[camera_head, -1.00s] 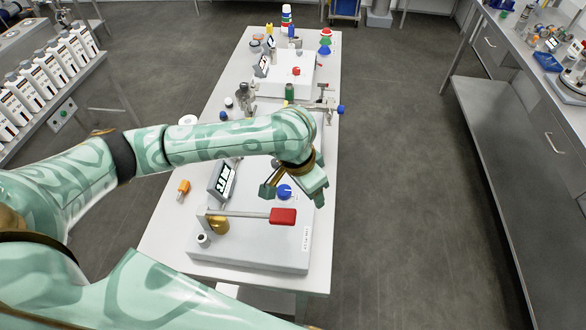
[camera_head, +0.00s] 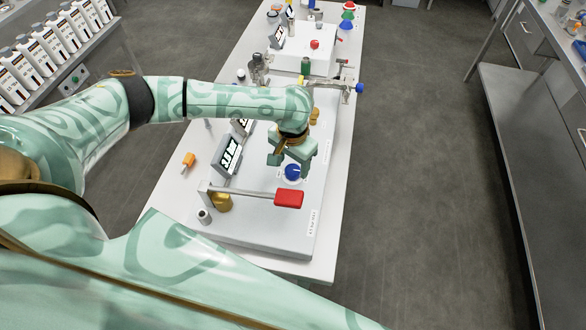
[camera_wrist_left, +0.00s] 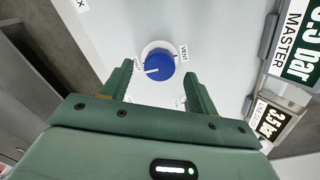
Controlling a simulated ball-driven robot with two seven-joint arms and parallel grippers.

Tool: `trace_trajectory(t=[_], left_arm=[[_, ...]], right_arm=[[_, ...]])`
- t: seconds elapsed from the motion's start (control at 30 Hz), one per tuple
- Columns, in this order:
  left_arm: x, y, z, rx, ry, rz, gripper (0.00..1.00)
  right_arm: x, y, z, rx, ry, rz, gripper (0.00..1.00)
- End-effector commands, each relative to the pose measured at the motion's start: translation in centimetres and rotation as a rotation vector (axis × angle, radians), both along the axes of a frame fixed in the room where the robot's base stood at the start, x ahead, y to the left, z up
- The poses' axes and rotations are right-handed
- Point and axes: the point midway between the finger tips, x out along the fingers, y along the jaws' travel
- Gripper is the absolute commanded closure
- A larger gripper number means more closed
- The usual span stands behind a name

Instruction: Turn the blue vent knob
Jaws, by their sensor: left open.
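The blue vent knob (camera_head: 292,171) sits on top of the grey tank panel (camera_head: 262,238), just behind the red lever handle. In the left wrist view the knob (camera_wrist_left: 159,66) is round and blue with a white pointer line, on a white ring beside a "VENT" label. My left gripper (camera_head: 290,160) is above the panel close to the knob, pointing down. In the left wrist view its two green fingers (camera_wrist_left: 157,78) are apart, with the knob showing beyond and between their tips. Nothing is held. My right gripper is not in view.
A lever with a red handle (camera_head: 288,198) crosses the panel in front of the knob. A tilted display (camera_head: 229,154) reading in bar stands left of it. An orange-handled item (camera_head: 188,160) lies on the table at left. A second unit (camera_head: 300,62) stands farther back.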

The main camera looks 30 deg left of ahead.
Motion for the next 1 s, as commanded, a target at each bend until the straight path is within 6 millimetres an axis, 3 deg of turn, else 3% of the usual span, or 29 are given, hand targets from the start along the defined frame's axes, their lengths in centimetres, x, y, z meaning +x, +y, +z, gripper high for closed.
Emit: trace_trajectory(t=[0.2, 0.5, 0.67, 0.87, 1.0], left_arm=[[0.0, 0.0, -2.2, 0.0, 0.0, 0.0, 0.41], [0.0, 0.0, -2.3, 0.0, -0.001, -0.001, 0.41], [0.0, 0.0, -2.3, 0.0, -0.001, -0.001, 0.85], [0.0, 0.0, -2.2, 0.0, -0.001, -0.004, 0.85], [0.0, 0.0, -1.9, 0.0, -0.001, -0.025, 0.85]], right_arm=[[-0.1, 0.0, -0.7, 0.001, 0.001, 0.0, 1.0], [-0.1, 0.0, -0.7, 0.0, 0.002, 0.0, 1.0], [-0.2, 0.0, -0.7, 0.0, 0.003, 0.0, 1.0], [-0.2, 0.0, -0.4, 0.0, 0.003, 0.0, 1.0], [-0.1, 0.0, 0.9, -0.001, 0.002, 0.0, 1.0]])
